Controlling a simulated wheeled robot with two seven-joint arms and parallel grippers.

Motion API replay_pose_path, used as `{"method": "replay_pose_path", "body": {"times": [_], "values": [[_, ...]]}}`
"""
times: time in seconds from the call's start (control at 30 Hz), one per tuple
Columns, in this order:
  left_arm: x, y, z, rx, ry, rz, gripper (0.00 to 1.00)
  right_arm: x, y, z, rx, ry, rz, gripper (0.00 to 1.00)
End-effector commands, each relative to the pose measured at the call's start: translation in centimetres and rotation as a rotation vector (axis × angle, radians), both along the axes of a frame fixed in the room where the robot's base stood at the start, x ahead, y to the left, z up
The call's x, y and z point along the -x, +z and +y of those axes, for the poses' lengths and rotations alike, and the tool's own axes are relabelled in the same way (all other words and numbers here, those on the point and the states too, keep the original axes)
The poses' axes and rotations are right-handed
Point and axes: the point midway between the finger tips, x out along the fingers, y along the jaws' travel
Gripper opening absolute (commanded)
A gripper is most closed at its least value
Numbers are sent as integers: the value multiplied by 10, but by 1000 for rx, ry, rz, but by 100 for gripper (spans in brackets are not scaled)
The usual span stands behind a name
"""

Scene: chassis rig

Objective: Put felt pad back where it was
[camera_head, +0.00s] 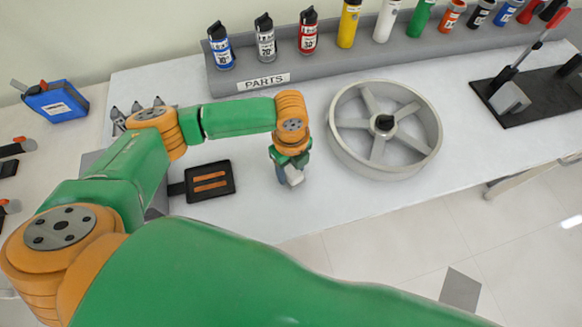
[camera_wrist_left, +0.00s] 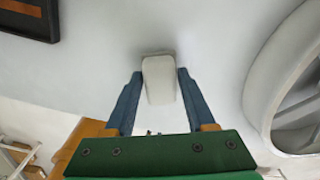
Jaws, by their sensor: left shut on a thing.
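The felt pad (camera_wrist_left: 159,80) is a pale grey-white block with rounded edges, seen in the left wrist view between the two blue fingers. My left gripper (camera_wrist_left: 155,90) is shut on it, with one finger on each side. In the head view my left gripper (camera_head: 288,180) points down at the white table, left of the spoked wheel, and the pale pad (camera_head: 295,175) shows small at its tip. I cannot tell whether the pad touches the table. My right gripper is not in view.
A grey spoked wheel (camera_head: 343,154) lies right of the gripper. A black tray with orange strips (camera_head: 228,168) lies to the left. A grey PARTS rack (camera_head: 330,69) of bottles runs along the back. A black stand (camera_head: 540,110) is at far right. The table front is bare.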

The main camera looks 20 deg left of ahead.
Motion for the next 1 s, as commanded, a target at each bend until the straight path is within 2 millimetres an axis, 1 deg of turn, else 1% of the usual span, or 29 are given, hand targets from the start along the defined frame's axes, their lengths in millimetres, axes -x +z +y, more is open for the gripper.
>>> {"method": "replay_pose_path", "body": {"times": [0.03, 0.1, 0.4, 0.43, 0.53, 0.83, 0.93, 1.0], "values": [[1, -4, 0, 0, 1, 2, 11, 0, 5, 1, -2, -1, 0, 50], [0, -9, 0, 0, 1, 0, 11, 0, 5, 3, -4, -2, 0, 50], [0, -13, -1, 1, 1, -1, 11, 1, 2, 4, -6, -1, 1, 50], [0, -14, -1, 1, 1, -2, 58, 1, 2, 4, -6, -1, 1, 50], [0, -13, -1, 1, 1, -2, 85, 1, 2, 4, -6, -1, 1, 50], [0, -11, -1, 1, 1, -2, 85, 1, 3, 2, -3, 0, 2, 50], [-1, 2, -2, 4, 0, -4, 85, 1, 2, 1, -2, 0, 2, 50], [-1, 19, -1, 3, 0, -6, 85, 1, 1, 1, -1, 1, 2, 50]]}}
